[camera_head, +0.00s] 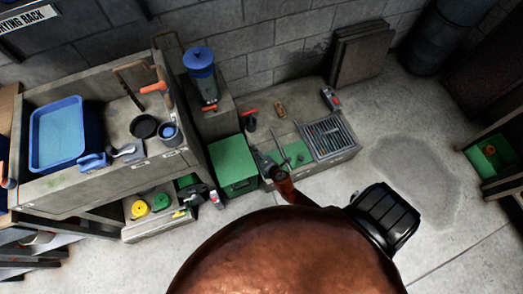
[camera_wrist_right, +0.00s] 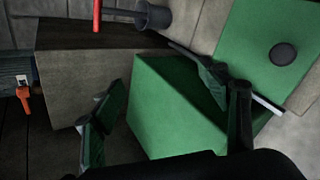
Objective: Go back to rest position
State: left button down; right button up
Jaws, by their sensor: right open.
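My right gripper (camera_wrist_right: 160,90) is open in the right wrist view, with nothing between its two green-padded fingers. A green box (camera_wrist_right: 175,110) lies beyond and between the fingers. In the head view the same green box (camera_head: 233,163) stands on the floor beside the low grey bench. A dark gripper shape (camera_head: 262,160), which looks like my right gripper, is just right of the box at the end of a copper-brown link. Whether it touches anything there is unclear. My left gripper is not in view.
The low bench (camera_head: 342,155) holds a metal grate (camera_head: 327,137), a green mat and small tools. A blue-lidded container (camera_head: 200,75) stands behind. A workbench at left carries a blue tray (camera_head: 58,135). A green-lined bin (camera_head: 490,150) is at right. Floor (camera_head: 415,180) between is clear.

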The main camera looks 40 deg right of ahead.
jog(key=shift+f, duration=0.1)
dwell(0.5)
